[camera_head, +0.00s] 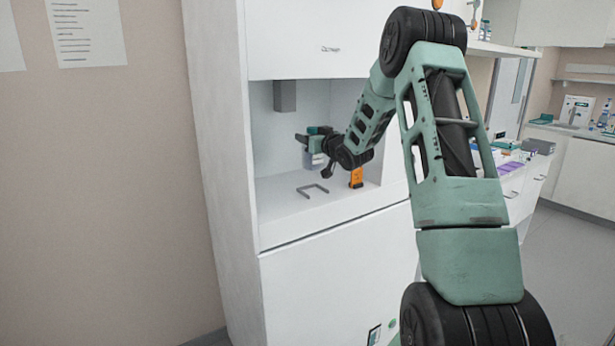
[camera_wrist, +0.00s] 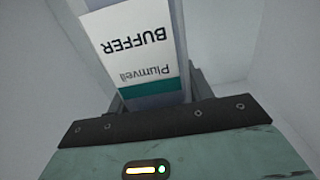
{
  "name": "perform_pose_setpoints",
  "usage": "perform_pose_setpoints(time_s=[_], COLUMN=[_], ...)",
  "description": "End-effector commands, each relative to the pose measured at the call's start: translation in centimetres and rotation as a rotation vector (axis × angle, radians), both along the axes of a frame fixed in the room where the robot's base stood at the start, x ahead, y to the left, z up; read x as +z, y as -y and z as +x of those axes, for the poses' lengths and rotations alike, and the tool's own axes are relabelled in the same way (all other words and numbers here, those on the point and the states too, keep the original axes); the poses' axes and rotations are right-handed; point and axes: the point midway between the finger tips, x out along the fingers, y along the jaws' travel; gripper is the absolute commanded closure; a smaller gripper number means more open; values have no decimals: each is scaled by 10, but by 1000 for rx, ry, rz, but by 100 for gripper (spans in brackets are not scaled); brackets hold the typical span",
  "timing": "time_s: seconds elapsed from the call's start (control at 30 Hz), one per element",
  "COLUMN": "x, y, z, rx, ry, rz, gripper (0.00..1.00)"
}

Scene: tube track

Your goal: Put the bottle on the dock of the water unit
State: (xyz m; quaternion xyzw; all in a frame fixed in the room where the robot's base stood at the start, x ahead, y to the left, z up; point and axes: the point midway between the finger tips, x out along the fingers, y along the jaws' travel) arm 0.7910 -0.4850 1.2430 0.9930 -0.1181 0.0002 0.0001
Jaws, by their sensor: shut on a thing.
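The bottle (camera_wrist: 143,48) fills the top middle of the wrist view. Its white label reads "BUFFER" and "Plumveil" upside down, with a teal band. My gripper (camera_wrist: 157,92) is shut on it, with a dark finger on either side. In the head view the bottle (camera_head: 312,160) is a small pale shape under my gripper (camera_head: 314,143), inside the niche of the white cabinet. The dock (camera_head: 313,191), a grey U-shaped bracket, lies on the niche floor below the bottle. The bottle appears held above it. The water unit's grey block (camera_head: 285,96) hangs from the niche ceiling, up and left.
An orange object (camera_head: 356,178) stands on the niche floor right of the dock, close to my wrist. The niche's left wall and front edge (camera_head: 320,220) border the space. A counter (camera_head: 510,180) with lab items is farther right.

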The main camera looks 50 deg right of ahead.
Motion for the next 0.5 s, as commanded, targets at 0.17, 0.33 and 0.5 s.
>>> perform_pose_setpoints(time_s=[0.17,0.33,0.5], x=[-30,-45,-70], y=[0,0,0], z=[0,0,0], rx=[1,0,1], ry=[-2,-1,-2], rz=[3,2,3], gripper=[83,83,83])
